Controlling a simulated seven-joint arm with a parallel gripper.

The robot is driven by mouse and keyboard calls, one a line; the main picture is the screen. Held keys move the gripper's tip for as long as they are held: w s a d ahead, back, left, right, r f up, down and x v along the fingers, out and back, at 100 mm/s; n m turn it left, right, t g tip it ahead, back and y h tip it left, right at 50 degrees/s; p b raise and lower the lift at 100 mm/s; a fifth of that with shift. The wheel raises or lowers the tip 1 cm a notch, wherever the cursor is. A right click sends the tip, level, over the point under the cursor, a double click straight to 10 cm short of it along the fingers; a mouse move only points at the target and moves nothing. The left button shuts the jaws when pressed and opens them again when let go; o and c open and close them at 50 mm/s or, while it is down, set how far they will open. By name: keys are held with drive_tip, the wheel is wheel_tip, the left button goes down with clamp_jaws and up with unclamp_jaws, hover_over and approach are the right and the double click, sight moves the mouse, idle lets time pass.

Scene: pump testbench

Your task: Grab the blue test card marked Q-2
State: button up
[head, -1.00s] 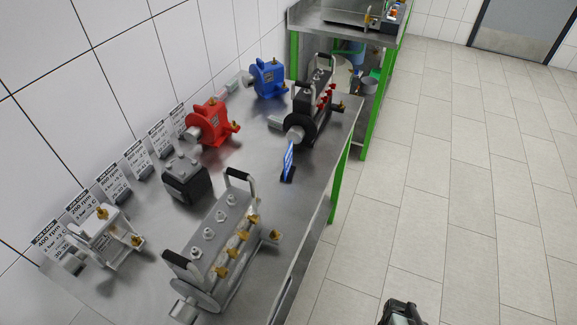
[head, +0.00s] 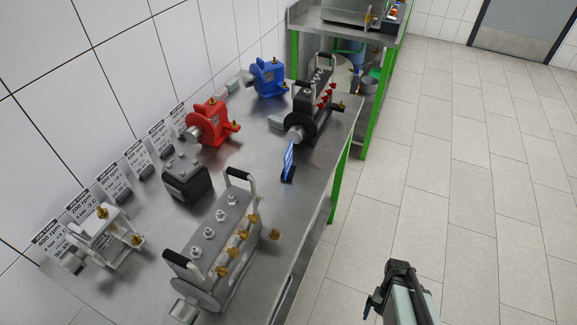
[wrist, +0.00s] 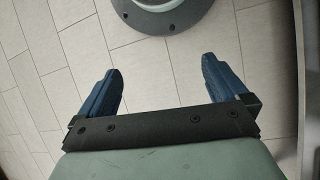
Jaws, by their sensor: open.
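A blue card (head: 289,158) stands upright in a small black holder near the right edge of the steel table, seen nearly edge-on in the head view. Its marking is too small to read. My gripper (wrist: 160,65) is open and empty in the wrist view, its two blue fingers spread apart over floor tiles. The card is not in the wrist view.
The steel table (head: 250,160) also bears a large black pump (head: 308,120) just behind the card, a grey pump (head: 215,250) in front, and red (head: 210,124) and blue (head: 268,78) pumps. White job cards (head: 110,180) line the wall. The floor at right is clear.

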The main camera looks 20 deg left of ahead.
drive_tip(key=w+a+r+m+t+h, duration=0.1)
drive_tip(key=w+a+r+m+t, duration=0.35)
drive_tip(key=w+r, duration=1)
drive_tip(key=w+a+r+m+h, duration=0.1)
drive_tip(key=w+a+r, duration=0.35)
drive_tip(key=r, duration=0.45)
drive_tip(key=w+a+r+m, duration=0.1)
drive_tip(key=w+a+r, duration=0.35)
drive_tip(key=r, duration=0.45)
wheel_tip(320, 180, up, 26)
drive_tip(key=m+y, duration=0.3)
drive_tip(key=m, duration=0.6)
hover_over(289, 148)
drive_tip(key=shift+t, duration=0.45)
drive_tip(key=shift+f, duration=6.2)
drive_tip(key=shift+a+f, duration=0.1)
drive_tip(key=shift+f, duration=0.6)
